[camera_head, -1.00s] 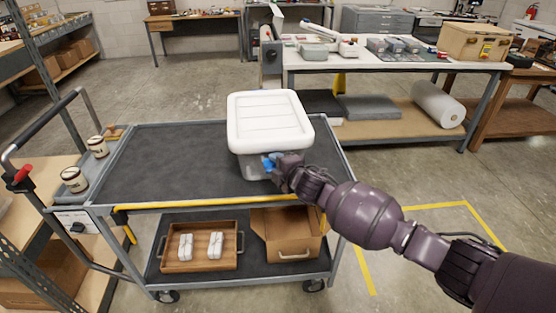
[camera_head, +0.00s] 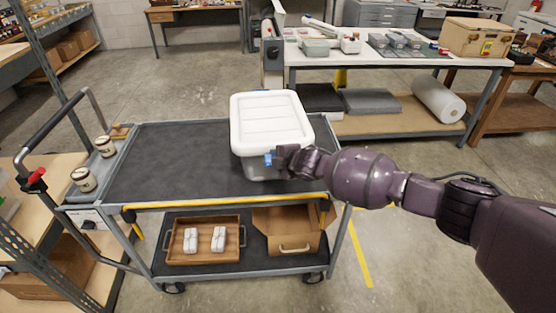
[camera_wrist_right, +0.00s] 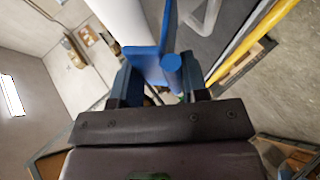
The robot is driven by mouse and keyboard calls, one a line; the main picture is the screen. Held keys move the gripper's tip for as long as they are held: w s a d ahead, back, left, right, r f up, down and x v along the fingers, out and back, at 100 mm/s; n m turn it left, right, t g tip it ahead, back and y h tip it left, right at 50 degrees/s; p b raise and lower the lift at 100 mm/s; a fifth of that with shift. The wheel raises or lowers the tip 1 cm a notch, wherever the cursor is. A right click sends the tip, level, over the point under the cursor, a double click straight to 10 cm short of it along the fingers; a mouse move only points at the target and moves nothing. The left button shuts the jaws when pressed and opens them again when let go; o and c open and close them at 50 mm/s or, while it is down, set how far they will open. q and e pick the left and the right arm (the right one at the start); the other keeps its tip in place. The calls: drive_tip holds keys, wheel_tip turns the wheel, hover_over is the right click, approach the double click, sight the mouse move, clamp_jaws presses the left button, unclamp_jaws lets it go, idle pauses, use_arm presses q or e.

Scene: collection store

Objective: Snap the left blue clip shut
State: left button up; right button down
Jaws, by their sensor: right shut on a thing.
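A storage box with a white lid (camera_head: 271,120) and a translucent body (camera_head: 253,170) stands on the top deck of a cart. A blue clip (camera_head: 269,159) shows on its front side, just below the lid rim. My right gripper (camera_head: 277,158) is at this clip, its arm coming in from the right. In the right wrist view the blue clip (camera_wrist_right: 145,62) lies between the two fingers of the right gripper (camera_wrist_right: 160,82), which is shut on it. The fingers and wrist hide part of the box front, and whether the clip is latched cannot be told. My left gripper is not in view.
The cart's dark top deck (camera_head: 170,165) is clear left of the box. Two jars (camera_head: 95,162) stand by the cart handle. A wooden tray (camera_head: 203,258) with two white bundles and a cardboard box (camera_head: 290,243) sit on the lower shelf. A workbench (camera_head: 390,62) stands behind.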

idle(0.3)
drive_tip(key=c, duration=0.6)
unclamp_jaws()
drive_tip(key=shift+b+v, duration=0.35)
drive_tip(key=shift+v, duration=5.1)
